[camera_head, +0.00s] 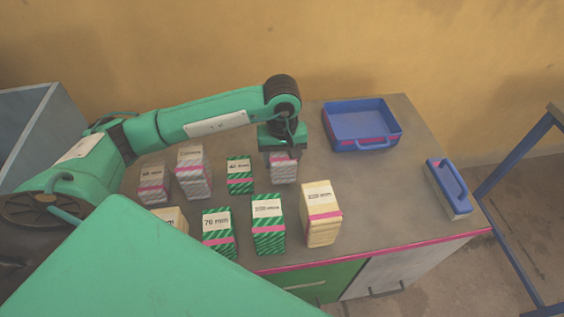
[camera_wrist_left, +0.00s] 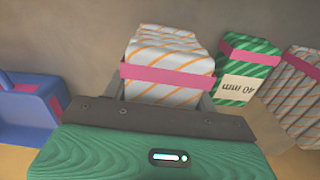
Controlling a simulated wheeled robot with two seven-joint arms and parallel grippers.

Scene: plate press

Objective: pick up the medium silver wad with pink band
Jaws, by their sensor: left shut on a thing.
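My left gripper (camera_head: 282,152) points down at the back middle of the table and is shut on a silver wad with a pink band (camera_head: 283,171). In the left wrist view this wad (camera_wrist_left: 165,88) shows orange diagonal stripes and sits between the fingers. Its label does not show, and its top is hidden by the gripper in the head view. I cannot tell whether it is clear of the table. Two other silver wads with pink bands stand at the left, a smaller one (camera_head: 153,187) and a taller one (camera_head: 194,180). My right gripper is out of view.
A green 40 mm wad (camera_head: 240,177) stands just left of the held wad. Green wads (camera_head: 218,240) (camera_head: 268,234) and a cream wad (camera_head: 321,220) stand in front. A blue tray (camera_head: 362,144) lies at back right, a blue-handled block (camera_head: 447,187) at the right edge. The right-middle tabletop is clear.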

